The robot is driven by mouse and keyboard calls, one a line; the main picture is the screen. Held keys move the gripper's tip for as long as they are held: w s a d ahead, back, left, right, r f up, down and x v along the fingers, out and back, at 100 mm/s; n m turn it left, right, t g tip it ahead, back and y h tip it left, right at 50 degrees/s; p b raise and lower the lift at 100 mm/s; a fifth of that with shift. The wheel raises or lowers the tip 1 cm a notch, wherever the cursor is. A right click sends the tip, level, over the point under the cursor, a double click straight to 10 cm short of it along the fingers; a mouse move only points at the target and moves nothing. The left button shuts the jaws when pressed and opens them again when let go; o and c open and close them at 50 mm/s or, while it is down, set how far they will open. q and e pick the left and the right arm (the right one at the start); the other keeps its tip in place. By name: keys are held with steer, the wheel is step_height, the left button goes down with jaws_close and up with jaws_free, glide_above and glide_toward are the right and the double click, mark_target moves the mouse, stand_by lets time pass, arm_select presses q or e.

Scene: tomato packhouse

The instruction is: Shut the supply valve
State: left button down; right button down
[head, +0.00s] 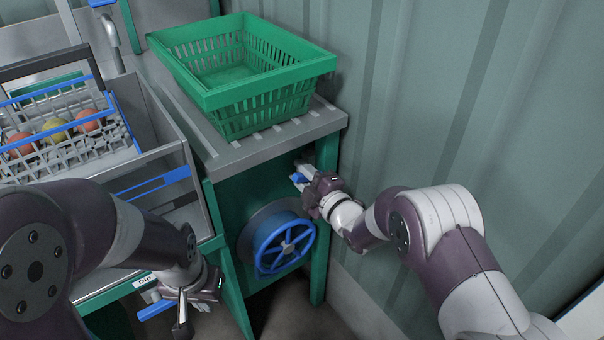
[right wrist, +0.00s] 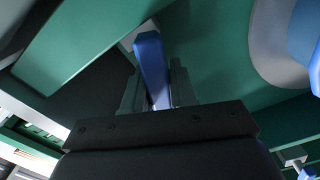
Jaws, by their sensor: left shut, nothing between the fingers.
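A blue lever (head: 298,177) sits on a pale fitting on the green stand, under the right end of its top. My right gripper (head: 308,182) is at this lever. In the right wrist view the blue lever (right wrist: 152,68) lies between the two fingers (right wrist: 159,88), which sit close on both sides of it; its far end meets a pale part. A blue handwheel (head: 284,246) is on the stand's front, below and left of my right gripper. My left gripper (head: 183,322) is shut and empty at the lower left. Which fitting is the supply valve is not labelled in view.
A green basket (head: 240,98), empty, stands on the grey slatted top (head: 222,152). A wire rack with tomatoes (head: 56,130) is at the left in a grey tub. A DIP label (head: 146,281) and another blue lever (head: 155,310) are near my left gripper. A corrugated wall (head: 450,110) bounds the right.

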steer(key=n+b, duration=0.1)
steer(key=f+n+b, duration=0.1)
steer(key=n+b, duration=0.1)
steer(key=shift+n+b, duration=0.5)
steer(key=shift+n, duration=0.2)
steer(key=shift+r, duration=0.25)
steer(key=c, duration=1)
jaws_free()
steer(key=shift+s, duration=0.1)
steer(key=p+v, duration=0.3)
steer(key=v, duration=0.9)
steer(key=shift+s+d, duration=0.2)
steer(key=shift+s, duration=0.05)
